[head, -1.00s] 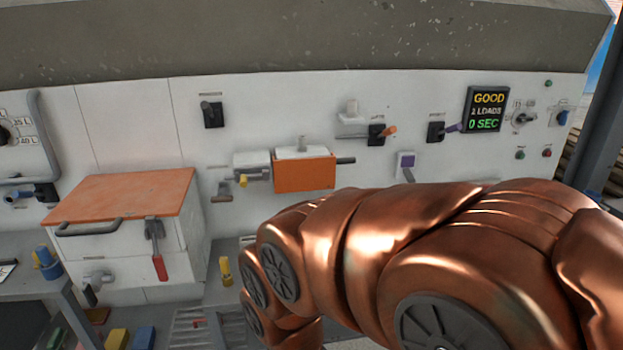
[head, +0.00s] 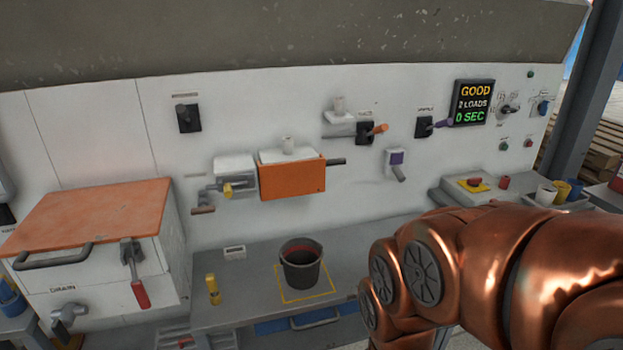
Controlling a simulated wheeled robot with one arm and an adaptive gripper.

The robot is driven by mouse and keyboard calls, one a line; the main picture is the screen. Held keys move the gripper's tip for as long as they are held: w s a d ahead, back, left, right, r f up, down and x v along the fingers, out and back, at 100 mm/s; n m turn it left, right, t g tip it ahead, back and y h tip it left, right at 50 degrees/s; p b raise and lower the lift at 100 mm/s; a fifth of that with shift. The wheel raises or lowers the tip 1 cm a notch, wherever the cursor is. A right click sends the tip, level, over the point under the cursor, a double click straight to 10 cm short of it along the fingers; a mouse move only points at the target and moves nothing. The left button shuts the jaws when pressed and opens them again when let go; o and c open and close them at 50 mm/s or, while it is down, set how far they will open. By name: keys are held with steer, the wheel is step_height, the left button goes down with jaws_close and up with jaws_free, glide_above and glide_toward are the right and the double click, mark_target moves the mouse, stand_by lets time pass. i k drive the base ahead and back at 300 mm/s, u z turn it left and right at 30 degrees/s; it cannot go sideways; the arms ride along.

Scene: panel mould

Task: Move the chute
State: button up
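No part carries a readable chute label, so I cannot tell for certain which one is the chute. An orange box-shaped part (head: 292,178) with a dark handle (head: 336,161) on its right side is mounted on the white panel. To its left is a white housing (head: 235,166) with a yellow-tipped valve (head: 229,189). A small grey spout (head: 398,173) hangs under a purple-marked block at the right. A dark bucket (head: 302,272) stands upright on the bench below, inside a yellow outline. My copper arm fills the lower right; my gripper is out of view.
A white cabinet with an orange lid (head: 90,213) and a red-handled lever (head: 140,292) stands at left. A yellow object (head: 213,289) stands on the grey bench (head: 215,318). The display (head: 474,103) reads GOOD, 2 LOADS, 0 SEC. Cups stand at far right.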

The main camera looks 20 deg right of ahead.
mark_target(276, 181)
steer(key=k, duration=0.5)
steer(key=u, duration=1.3)
steer(key=i, duration=0.65)
steer(key=z, duration=0.65)
